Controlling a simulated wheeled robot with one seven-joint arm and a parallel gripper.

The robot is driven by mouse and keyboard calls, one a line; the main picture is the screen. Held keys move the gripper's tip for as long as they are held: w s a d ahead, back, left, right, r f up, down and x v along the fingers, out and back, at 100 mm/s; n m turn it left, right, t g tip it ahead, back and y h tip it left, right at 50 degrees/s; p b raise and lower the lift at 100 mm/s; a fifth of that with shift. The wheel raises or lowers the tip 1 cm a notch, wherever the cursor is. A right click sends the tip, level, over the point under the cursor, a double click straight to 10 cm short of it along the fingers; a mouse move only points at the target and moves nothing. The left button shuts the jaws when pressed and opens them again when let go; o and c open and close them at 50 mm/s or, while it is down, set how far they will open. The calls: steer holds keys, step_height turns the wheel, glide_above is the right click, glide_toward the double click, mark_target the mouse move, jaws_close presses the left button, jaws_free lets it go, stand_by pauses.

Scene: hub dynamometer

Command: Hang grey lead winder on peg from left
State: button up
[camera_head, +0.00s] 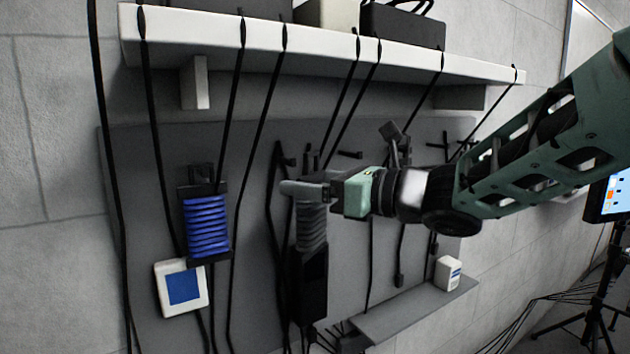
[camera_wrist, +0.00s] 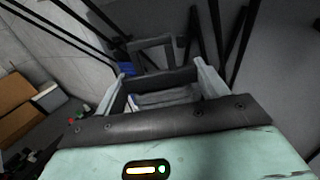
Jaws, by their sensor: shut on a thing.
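The grey lead winder (camera_head: 311,228), a dark frame wound with grey lead, hangs upright below my gripper (camera_head: 305,190), in front of the grey board. My gripper is shut on its top end; the fingers hide part of the grip. In the wrist view a grey piece (camera_wrist: 165,97) lies between the fingers of my gripper (camera_wrist: 168,72). A blue-wound winder (camera_head: 207,228) hangs upright on the board at the left, apart from the grey one. A dark peg (camera_head: 350,154) sticks out behind my gripper. Whether the grey winder touches any peg cannot be told.
Black leads (camera_head: 270,95) hang from the white shelf (camera_head: 330,47) and cross the board (camera_head: 140,180). A white box with a blue face (camera_head: 182,287) is below the blue winder. A small white box (camera_head: 447,273) stands on a low grey ledge (camera_head: 410,318). A tripod (camera_head: 595,325) stands at right.

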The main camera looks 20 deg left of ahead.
steer(key=w+a+p, duration=0.1)
steer(key=a+p, duration=0.1)
steer(key=w+a+p, duration=0.2)
steer(key=p, duration=0.1)
steer(key=w+a+p, duration=0.2)
steer(key=p, duration=0.1)
steer(key=shift+w+a+f, duration=0.1)
steer(key=shift+f, duration=0.25)
steer(key=shift+w+f+b, duration=0.1)
steer(key=shift+f+b, duration=0.15)
steer(key=shift+b, duration=0.7)
steer(key=shift+a+f+b, duration=0.1)
steer(key=shift+b, duration=0.75)
